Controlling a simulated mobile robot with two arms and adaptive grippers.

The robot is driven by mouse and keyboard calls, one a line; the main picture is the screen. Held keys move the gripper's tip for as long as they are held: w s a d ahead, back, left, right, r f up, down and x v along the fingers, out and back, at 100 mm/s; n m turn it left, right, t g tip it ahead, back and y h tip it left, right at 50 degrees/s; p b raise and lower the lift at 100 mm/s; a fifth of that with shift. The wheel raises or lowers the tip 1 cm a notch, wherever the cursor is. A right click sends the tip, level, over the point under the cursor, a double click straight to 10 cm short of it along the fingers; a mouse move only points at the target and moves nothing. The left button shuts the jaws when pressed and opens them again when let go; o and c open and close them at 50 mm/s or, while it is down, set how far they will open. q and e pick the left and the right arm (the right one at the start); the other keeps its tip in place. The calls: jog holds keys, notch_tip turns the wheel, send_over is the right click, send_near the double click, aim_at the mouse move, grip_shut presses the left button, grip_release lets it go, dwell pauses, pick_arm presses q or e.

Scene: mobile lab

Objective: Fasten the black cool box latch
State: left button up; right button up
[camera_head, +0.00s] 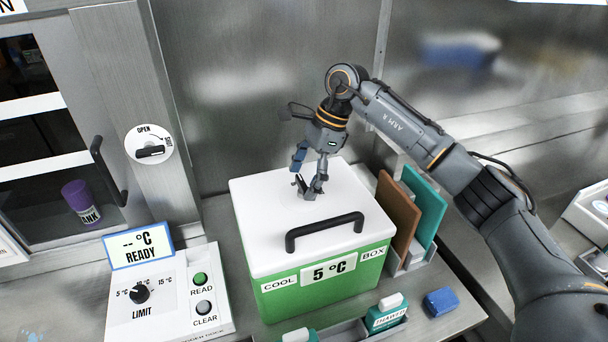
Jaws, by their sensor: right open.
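The cool box (250,291) is green with a white lid (262,205), and the lid lies flat on it. Its front label reads "COOL 5 °C BOX". A black bar handle (325,232) runs along the lid's front part. A small black piece (300,184), which looks like the latch, shows on the lid behind the handle, partly hidden by my fingers. My right gripper (307,177) is open and points down at this black piece. I cannot tell whether its fingers touch it or how the latch is turned. My left gripper is not in view.
A control panel (175,300) with a dial and two buttons stands left of the box. A brown board (398,215) and a teal board (424,212) stand in a rack at right.

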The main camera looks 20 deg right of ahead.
jog(key=c, duration=1.1)
jog(key=shift+c, duration=0.2)
